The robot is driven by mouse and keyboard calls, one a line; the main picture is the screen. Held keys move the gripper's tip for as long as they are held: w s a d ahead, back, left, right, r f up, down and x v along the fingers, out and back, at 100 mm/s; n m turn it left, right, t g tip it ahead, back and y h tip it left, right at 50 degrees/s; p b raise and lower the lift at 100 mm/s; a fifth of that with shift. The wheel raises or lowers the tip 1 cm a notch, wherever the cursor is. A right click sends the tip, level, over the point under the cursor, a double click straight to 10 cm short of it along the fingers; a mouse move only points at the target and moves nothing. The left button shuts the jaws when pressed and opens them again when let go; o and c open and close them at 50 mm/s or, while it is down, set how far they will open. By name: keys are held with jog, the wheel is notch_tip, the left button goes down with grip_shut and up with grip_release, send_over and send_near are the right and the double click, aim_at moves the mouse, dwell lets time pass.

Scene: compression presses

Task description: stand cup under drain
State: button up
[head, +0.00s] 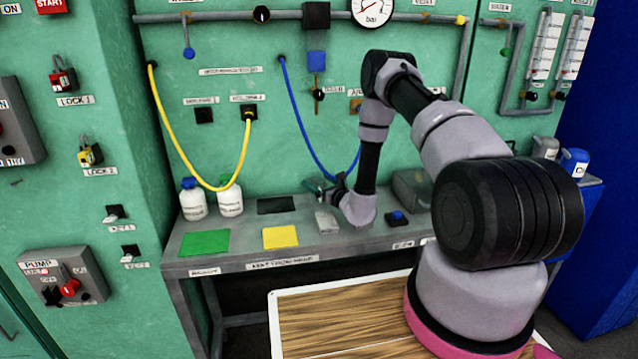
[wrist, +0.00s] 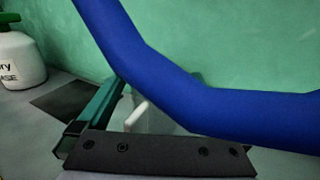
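My gripper (head: 322,187) is low over the back of the bench, below the blue hose. In the wrist view its dark palm bar and a teal finger (wrist: 92,122) show, and the blue hose hides most of the other finger. A pale, translucent cup-like thing (wrist: 160,118) with a white bar on it stands between the fingers; whether they touch it is hidden. I cannot make it out clearly in the head view. A blue-bowled unit (head: 317,63) on the wall pipe has a brass outlet and a small black valve (head: 318,94) beneath, possibly the drain.
The blue hose (wrist: 165,82) crosses close in front of the wrist camera. White bottles (head: 193,202), a green mat (head: 205,242), a yellow mat (head: 281,237), a dark mat (head: 276,205) and a pale block (head: 326,222) are on the bench. A yellow hose (head: 172,148) hangs at left.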

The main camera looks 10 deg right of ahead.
jog(key=shift+r, duration=0.15)
jog(key=v, duration=1.2)
jog(key=s+a+r+n+g+y, duration=0.2)
jog(key=a+r+n+g+y, duration=0.35)
jog(key=r, duration=0.65)
jog(key=s+a+r+n+g+y, duration=0.3)
jog(key=a+r+n+g+y, duration=0.25)
jog(key=r, duration=0.55)
jog(key=s+a+r+n+g+h, duration=0.3)
jog(key=s+r+n+g, duration=0.3)
jog(key=s+r+n, duration=0.5)
jog(key=s+d+r+n+t+h, duration=0.2)
jog(key=s+d+r+t+h, duration=0.1)
jog(key=s+d+h, duration=0.3)
jog(key=s+d+r+n+t+h, duration=0.3)
jog(key=s+d+r+t+h, duration=0.1)
jog(key=d, duration=0.5)
jog(key=s+r+h, duration=0.1)
jog(key=s+h, duration=0.1)
jog(key=s, duration=0.1)
jog(key=shift+r+t+h, duration=0.25)
jog(key=shift+t+h, duration=0.05)
jog(key=shift+h, duration=0.1)
